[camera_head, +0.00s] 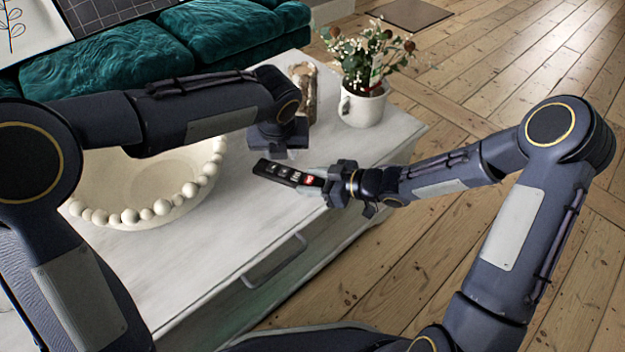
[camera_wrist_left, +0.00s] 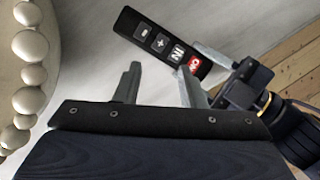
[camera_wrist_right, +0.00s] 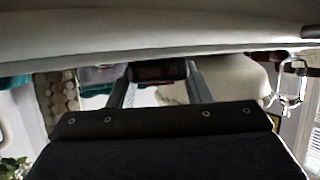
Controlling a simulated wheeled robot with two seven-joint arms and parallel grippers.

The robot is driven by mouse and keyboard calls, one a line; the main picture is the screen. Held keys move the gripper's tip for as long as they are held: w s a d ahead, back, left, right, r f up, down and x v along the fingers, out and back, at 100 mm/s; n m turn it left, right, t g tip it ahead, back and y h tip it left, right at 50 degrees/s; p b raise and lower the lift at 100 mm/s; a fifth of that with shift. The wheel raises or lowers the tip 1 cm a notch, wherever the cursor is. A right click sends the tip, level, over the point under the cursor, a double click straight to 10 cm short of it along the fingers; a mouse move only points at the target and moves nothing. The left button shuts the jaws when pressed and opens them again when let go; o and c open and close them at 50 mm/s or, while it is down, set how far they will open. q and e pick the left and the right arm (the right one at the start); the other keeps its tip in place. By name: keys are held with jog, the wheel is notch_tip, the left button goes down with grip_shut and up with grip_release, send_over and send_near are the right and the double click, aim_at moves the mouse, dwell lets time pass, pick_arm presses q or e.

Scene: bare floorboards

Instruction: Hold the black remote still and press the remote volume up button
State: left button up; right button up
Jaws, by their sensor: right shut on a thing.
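The black remote (camera_head: 289,173) is held out level above the white table, its button face up. In the left wrist view the remote (camera_wrist_left: 148,36) shows a minus, a plus (camera_wrist_left: 162,42), an "IN" and a red button in a row. My right gripper (camera_head: 322,183) is shut on the remote's red-button end; the right wrist view shows the remote's dark end (camera_wrist_right: 158,71) between the fingers. My left gripper (camera_head: 279,150) hangs just above and beside the remote. Its two fingers (camera_wrist_left: 160,72) are apart with nothing between them. I cannot tell whether a fingertip touches the remote.
A white beaded bowl (camera_head: 165,207) sits on the table (camera_head: 235,245), left of the remote. A potted plant in a white mug (camera_head: 362,105) and a wooden vase-like object (camera_head: 304,88) stand behind. A teal sofa (camera_head: 130,60) is at the back. Floorboards lie open at right.

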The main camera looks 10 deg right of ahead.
pick_arm(q)
grip_shut()
dwell(1.8)
